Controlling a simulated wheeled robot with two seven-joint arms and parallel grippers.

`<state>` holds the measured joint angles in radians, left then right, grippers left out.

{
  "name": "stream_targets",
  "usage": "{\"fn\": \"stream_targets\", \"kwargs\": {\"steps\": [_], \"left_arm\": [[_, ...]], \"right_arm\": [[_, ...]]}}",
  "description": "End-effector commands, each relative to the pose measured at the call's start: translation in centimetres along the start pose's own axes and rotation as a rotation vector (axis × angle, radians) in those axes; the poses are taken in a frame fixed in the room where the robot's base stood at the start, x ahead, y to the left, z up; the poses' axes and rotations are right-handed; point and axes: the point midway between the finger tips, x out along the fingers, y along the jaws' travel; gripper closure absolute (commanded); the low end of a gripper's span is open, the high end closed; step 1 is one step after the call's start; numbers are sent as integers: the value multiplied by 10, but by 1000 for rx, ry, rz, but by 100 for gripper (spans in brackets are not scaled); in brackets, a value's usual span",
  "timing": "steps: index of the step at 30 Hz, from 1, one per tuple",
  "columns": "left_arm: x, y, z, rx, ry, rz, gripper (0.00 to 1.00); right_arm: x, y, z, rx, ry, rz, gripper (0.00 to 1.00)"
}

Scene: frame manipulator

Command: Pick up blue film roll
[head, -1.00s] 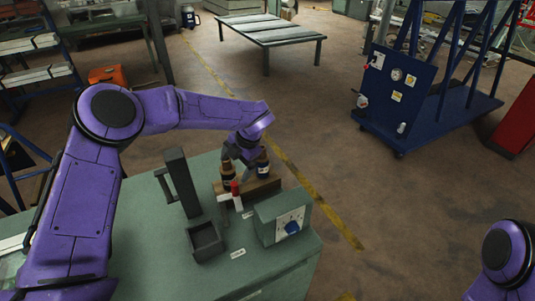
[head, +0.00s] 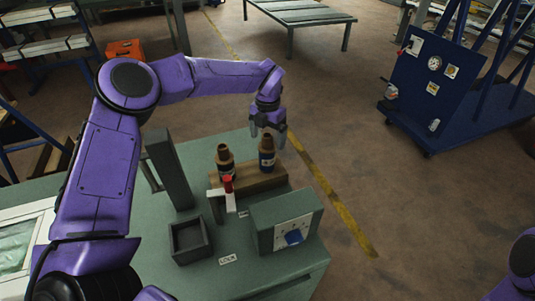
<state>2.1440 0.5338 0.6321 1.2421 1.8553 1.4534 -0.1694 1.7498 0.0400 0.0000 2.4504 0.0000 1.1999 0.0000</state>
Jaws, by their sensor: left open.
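Two brown, bottle-like rolls stand upright on a wooden block (head: 250,185) on the green workbench. The right one has a blue band and looks like the blue film roll (head: 267,160). The left roll (head: 225,162) has a dark band with a light patch. My left gripper (head: 268,136) points down with its fingers apart and empty. It overlaps the top of the blue film roll in the head view, seemingly above or just behind it; the exact gap cannot be told. My right gripper is out of view.
A red-and-white lever (head: 229,190) stands in front of the block. Open floor lies beyond.

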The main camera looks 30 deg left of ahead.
Motion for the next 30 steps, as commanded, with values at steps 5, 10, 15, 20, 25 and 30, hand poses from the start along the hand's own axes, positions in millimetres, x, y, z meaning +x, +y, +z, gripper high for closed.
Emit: {"fn": "stream_targets", "kwargs": {"steps": [5, 10, 15, 20, 25, 30], "left_arm": [[31, 4, 0, 3, 4, 2, 8], [45, 3, 1, 4, 1, 1, 8], [46, 3, 1, 5, 1, 1, 11], [46, 3, 1, 5, 1, 1, 63], [45, 3, 1, 5, 0, 1, 78], [43, 3, 2, 6, -1, 1, 78]], "right_arm": [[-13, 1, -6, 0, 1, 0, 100], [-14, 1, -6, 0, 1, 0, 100], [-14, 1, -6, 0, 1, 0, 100], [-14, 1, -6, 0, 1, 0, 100], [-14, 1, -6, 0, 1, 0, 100], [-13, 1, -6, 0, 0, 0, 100]]}}
